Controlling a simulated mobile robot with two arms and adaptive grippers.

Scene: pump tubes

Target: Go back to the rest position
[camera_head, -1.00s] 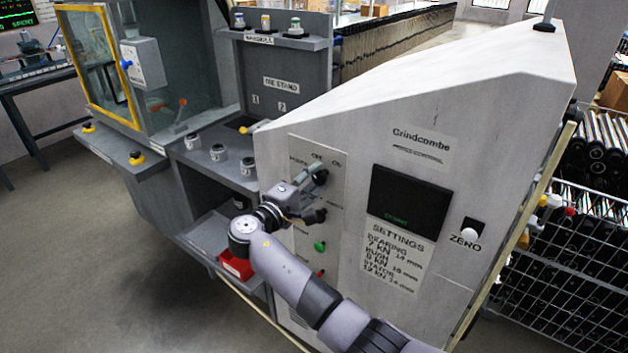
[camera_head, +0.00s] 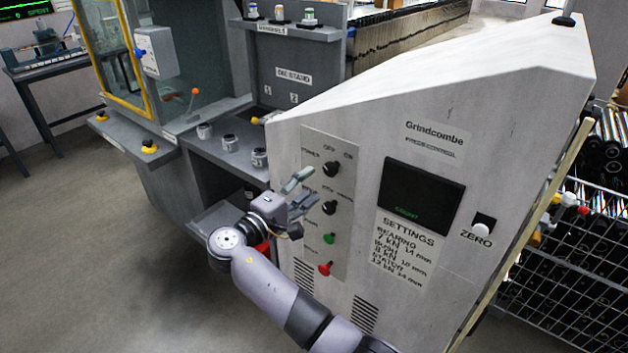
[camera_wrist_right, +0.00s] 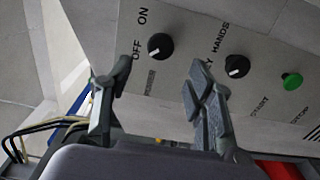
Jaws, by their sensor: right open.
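My right gripper (camera_head: 301,191) is open and empty in front of the control panel (camera_head: 343,178) of the grey Grindcombe machine (camera_head: 480,110). In the right wrist view its two fingers (camera_wrist_right: 150,100) stand apart with nothing between them. The upper black knob (camera_head: 332,169) and lower black knob (camera_head: 329,207) are just right of the fingers in the head view, and the fingers look clear of both. Both knobs also show in the right wrist view, the OFF/ON one (camera_wrist_right: 160,46) and the other (camera_wrist_right: 237,66). My left gripper is not in view.
A green button (camera_head: 329,238) and a red button (camera_head: 325,269) are below the knobs. A die stand shelf (camera_head: 230,150) with several small cylinders is at the left. A red bin (camera_head: 262,248) is partly hidden behind my arm. Open floor (camera_head: 110,260) lies to the left.

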